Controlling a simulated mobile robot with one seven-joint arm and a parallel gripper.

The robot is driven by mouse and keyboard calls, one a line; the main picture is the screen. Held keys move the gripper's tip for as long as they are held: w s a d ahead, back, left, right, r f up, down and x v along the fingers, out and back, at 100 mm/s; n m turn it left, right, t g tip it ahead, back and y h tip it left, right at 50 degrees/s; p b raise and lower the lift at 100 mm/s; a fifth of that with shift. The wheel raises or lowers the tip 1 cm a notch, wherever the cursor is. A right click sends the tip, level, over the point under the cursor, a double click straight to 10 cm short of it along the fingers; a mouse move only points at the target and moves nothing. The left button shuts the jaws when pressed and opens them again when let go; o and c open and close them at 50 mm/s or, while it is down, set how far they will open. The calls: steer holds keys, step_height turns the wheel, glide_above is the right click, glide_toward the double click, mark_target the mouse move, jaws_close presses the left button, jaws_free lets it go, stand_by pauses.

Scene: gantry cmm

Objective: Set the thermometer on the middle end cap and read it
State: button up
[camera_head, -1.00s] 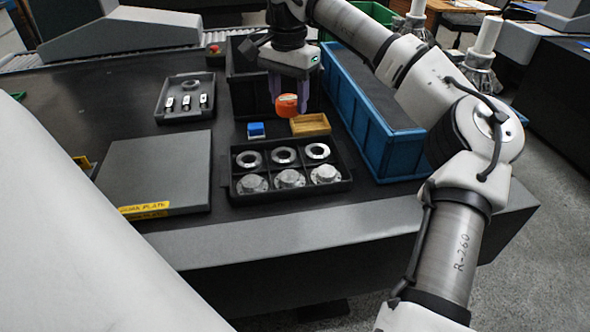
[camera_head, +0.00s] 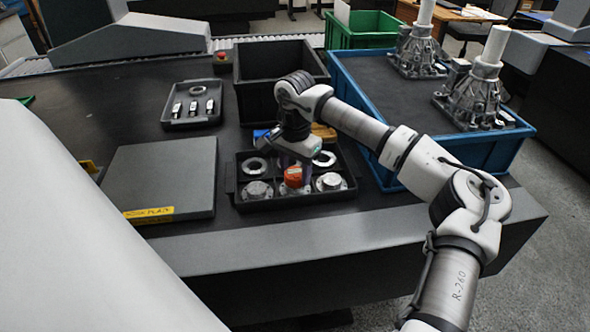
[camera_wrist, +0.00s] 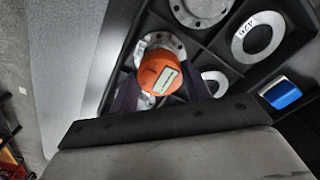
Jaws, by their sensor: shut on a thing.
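The thermometer (camera_head: 293,177) is an orange round body with a pale display, which faces up in the wrist view (camera_wrist: 162,76). My gripper (camera_wrist: 160,90) is shut on it, with a dark finger on each side. It is over the middle end cap (camera_wrist: 176,44) in the front row of the black tray (camera_head: 243,203). I cannot tell whether it touches the cap. The left end cap (camera_head: 257,190) and right end cap (camera_head: 330,182) show on either side. The display's reading is too small to make out.
Flat rings (camera_head: 255,166) fill the tray's back row. A blue block (camera_wrist: 282,93) and a wooden tray (camera_head: 323,131) lie behind it. A grey plate (camera_head: 165,175) is left, a blue bin (camera_head: 400,165) right, and a black bin (camera_head: 278,62) behind.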

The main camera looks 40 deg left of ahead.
steer(key=shift+f, duration=0.1)
steer(key=shift+f, duration=0.15)
steer(key=o, duration=1.1)
